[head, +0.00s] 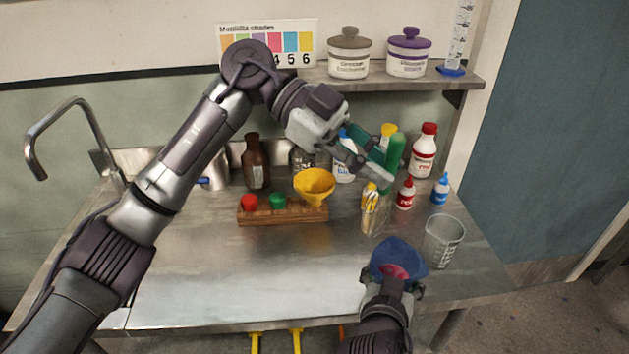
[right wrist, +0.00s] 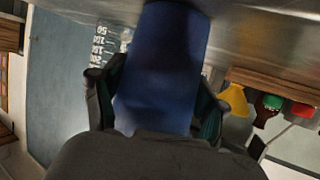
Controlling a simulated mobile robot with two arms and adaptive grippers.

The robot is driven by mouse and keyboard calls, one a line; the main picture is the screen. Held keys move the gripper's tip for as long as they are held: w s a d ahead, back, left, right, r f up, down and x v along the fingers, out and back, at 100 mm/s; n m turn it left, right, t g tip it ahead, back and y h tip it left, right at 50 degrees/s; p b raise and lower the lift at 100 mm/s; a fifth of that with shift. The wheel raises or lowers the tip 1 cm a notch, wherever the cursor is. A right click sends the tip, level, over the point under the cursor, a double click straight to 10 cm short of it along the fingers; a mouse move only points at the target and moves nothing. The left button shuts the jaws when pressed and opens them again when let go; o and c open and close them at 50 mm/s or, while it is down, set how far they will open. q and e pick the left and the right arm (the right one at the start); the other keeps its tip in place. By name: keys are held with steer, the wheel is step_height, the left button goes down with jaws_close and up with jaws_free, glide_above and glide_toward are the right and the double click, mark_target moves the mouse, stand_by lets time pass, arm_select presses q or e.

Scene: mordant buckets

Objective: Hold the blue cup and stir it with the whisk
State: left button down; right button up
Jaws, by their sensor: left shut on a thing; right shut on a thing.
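The blue cup (head: 400,250) is at the front right in the head view, with a dark red patch showing in it. My right gripper (head: 393,282) is shut around the cup's sides. In the right wrist view the cup (right wrist: 162,65) fills the space between the fingers. My left gripper (head: 372,163) is shut on the whisk's green handle (head: 396,152). The whisk's wire loops (head: 376,217) point down, behind and above the cup and apart from it. The fingers partly hide the handle.
A clear beaker (head: 444,240) stands close right of the cup. Red (head: 405,193) and blue (head: 440,189) dropper bottles stand behind it. A wooden rack (head: 283,215) with a yellow funnel (head: 315,184) is left of the whisk. The steel counter's front left is clear.

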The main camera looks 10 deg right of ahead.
arm_select(q)
steer(key=s+d+r+h, duration=0.1)
steer(key=s+d+r, duration=0.1)
steer(key=d, duration=0.2)
step_height(320, 180, down, 14)
steer(key=shift+a+f+n, duration=0.25)
steer(key=shift+n, duration=0.15)
stand_by(0.8)
steer(key=shift+a, duration=0.1)
